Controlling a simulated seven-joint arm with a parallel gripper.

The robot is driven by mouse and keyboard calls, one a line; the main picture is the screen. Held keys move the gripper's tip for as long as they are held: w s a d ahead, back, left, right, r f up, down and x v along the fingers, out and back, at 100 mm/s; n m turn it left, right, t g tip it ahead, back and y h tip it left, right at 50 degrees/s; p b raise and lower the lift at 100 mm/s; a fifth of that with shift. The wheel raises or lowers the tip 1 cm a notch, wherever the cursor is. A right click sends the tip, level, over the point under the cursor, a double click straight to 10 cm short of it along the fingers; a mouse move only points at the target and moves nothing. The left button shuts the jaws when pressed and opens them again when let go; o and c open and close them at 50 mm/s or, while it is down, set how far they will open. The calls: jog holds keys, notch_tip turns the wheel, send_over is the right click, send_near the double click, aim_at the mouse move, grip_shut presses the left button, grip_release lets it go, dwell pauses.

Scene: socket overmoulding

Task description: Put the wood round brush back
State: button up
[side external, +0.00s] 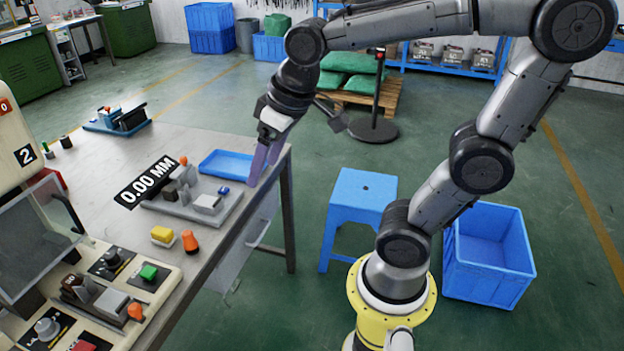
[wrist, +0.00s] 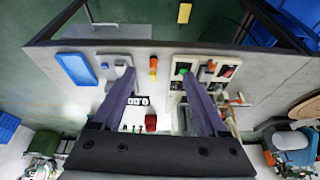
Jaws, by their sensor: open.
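I cannot pick out a wood round brush for certain in either view. My gripper (side external: 262,170) has two long purple fingers. They are apart, with nothing visible between them, and point down at the far right edge of the grey table, beside the blue tray (side external: 222,162). In the wrist view my gripper (wrist: 155,75) spreads above the table, with a small orange and yellow pair of objects visible beyond the gap. In the side view these look like a yellow block (side external: 162,236) and an orange knob-like piece (side external: 190,241), standing near the table's front edge.
A grey gauge fixture (side external: 225,212) sits on the table (side external: 155,145), under a 0.00 MM label. A cream machine (side external: 150,290) with knobs fills the near left. A blue stool (side external: 362,190) and a blue crate (side external: 490,275) stand on the floor. The table's back middle is clear.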

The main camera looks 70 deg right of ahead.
jog(key=s+f+t, duration=0.1)
jog(key=s, duration=0.7)
jog(key=shift+s+a+f+n, duration=0.15)
jog(key=shift+s+f+n, duration=0.05)
jog(key=shift+f+n, duration=0.2)
